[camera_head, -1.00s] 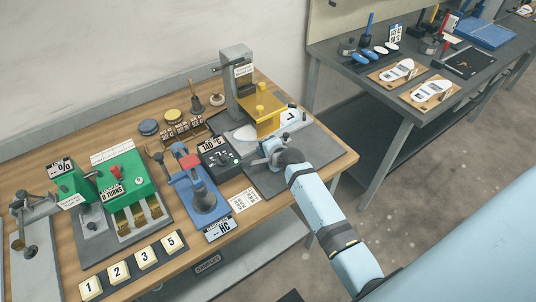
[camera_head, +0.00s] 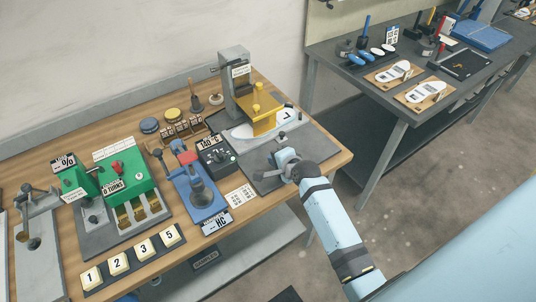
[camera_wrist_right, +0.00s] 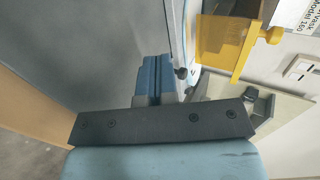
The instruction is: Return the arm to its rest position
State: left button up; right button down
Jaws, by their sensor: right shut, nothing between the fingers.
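My right arm (camera_head: 332,222) is light blue and reaches in from the lower right in the head view. Its gripper (camera_head: 277,163) hangs over the grey base plate in front of the grey press (camera_head: 235,68) with the yellow guard (camera_head: 263,112). In the right wrist view the fingers (camera_wrist_right: 153,80) are together and empty, and the yellow guard also shows there (camera_wrist_right: 228,45). A white insole shape (camera_head: 240,132) lies on the plate beyond the gripper. My left gripper is not in view.
The wooden bench carries a blue hand press (camera_head: 198,188), a black control box (camera_head: 215,155), a green machine (camera_head: 125,172) and numbered tiles (camera_head: 130,258). A dark table (camera_head: 405,95) with insoles on boards stands at the right. Floor between them is clear.

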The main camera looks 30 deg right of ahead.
jog(key=v, duration=0.4)
jog(key=shift+s+r, duration=0.15)
